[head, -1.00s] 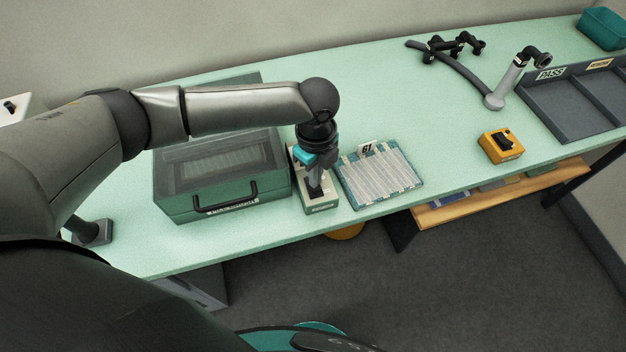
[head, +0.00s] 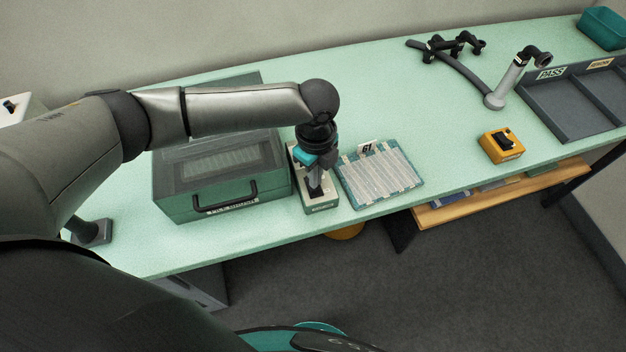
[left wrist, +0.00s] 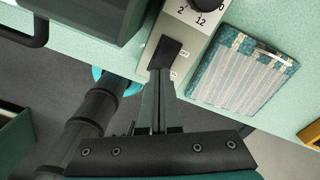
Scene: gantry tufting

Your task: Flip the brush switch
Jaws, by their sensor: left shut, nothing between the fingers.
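A narrow pale control box (head: 322,206) stands near the bench's front edge, between the green case and the tufted panel. My left gripper (head: 316,190) points down over its front part, fingers shut with nothing between them. In the left wrist view the same box (left wrist: 190,32) shows a black dial (left wrist: 206,4) with numbers. A black block (left wrist: 168,52) sits at the tips of my left fingers (left wrist: 160,75); I cannot tell whether it is the switch or finger pads, nor whether they touch. The switch's position is hidden. My right gripper is out of view.
A green case (head: 225,205) with a clear lid stands left of the box, close beside it. The tufted panel (head: 380,173) lies right. A yellow box (head: 501,145) with a black switch, a jointed stand (head: 508,82) and a grey tray (head: 570,100) are farther right.

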